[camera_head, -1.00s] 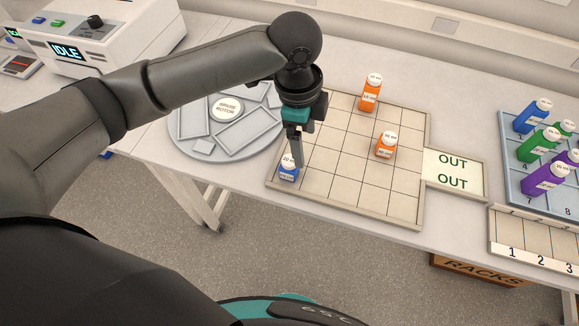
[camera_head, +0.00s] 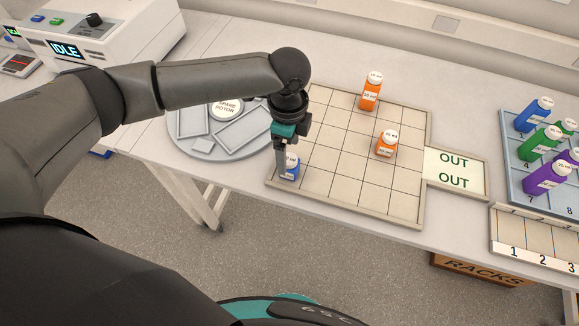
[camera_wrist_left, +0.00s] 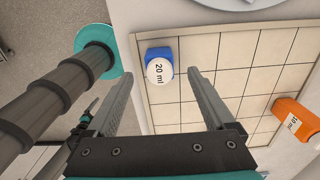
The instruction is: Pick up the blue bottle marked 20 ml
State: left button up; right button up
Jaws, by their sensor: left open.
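The blue bottle (camera_head: 292,169) with a white cap stands in the near left corner cell of the gridded tray (camera_head: 341,202). In the left wrist view its cap reads 20 ml, and the blue bottle (camera_wrist_left: 159,66) shows beyond the fingertips, between their lines. My left gripper (camera_head: 283,172) points down at the bottle in the head view and hides part of it. In the left wrist view my left gripper (camera_wrist_left: 158,80) is open, with nothing between its fingers. My right gripper is not in view.
Two orange bottles stand in the tray, one farther back (camera_head: 370,96) and one nearer (camera_head: 385,145). An OUT panel (camera_head: 454,172) joins the tray's right side. A rack with blue, green and purple bottles (camera_head: 547,177) stands at right. A grey rotor disc (camera_head: 203,148) lies left of the tray.

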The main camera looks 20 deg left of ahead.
aim_at(289, 158)
pick_arm(q)
notch_tip(289, 158, down, 5)
jog(key=shift+s+d+f, duration=0.1)
jog(key=shift+c, duration=0.2)
grip_shut()
dwell(0.6)
